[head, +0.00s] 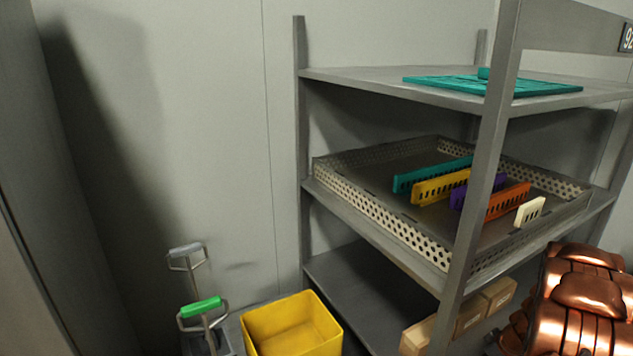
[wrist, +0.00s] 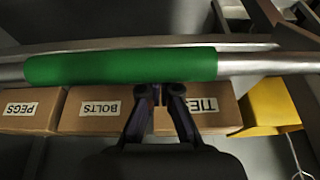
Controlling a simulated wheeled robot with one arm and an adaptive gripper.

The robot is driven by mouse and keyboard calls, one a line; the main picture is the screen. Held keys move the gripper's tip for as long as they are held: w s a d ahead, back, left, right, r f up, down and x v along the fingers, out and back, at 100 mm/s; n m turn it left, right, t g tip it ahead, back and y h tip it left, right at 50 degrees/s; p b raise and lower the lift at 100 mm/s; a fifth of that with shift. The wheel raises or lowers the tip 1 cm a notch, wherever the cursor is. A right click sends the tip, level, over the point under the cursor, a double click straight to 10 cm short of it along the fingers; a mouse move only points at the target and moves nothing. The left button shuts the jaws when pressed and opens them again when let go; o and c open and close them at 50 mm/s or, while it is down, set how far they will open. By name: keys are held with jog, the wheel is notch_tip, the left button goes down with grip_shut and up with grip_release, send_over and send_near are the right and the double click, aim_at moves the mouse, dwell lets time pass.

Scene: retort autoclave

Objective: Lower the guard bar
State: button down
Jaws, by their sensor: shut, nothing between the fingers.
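The guard bar (wrist: 255,64) is a grey metal bar with a thick green sleeve (wrist: 120,66). It runs across the upper part of the wrist view. My gripper (wrist: 158,92) is shut and empty. Its dark fingertips are at the lower edge of the green sleeve, right of its middle; I cannot tell whether they touch it. In the head view I cannot make out the bar or my gripper; only my copper-coloured arm shows at lower right.
A grey shelf rack (head: 376,208) holds a perforated tray (head: 375,218) with coloured racks. Cardboard boxes (wrist: 100,108), labelled PEGS, BOLTS and TIES, sit beyond the bar.

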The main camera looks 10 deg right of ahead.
jog(key=shift+s+d+b, duration=0.25)
jog(key=shift+s+b, duration=0.45)
jog(key=shift+s, duration=0.05)
jog(key=a+v, duration=0.1)
jog(key=v, duration=0.7)
jog(key=shift+s+d+r, duration=0.15)
jog(key=shift+d+r, duration=0.1)
jog(key=shift+d, duration=0.25)
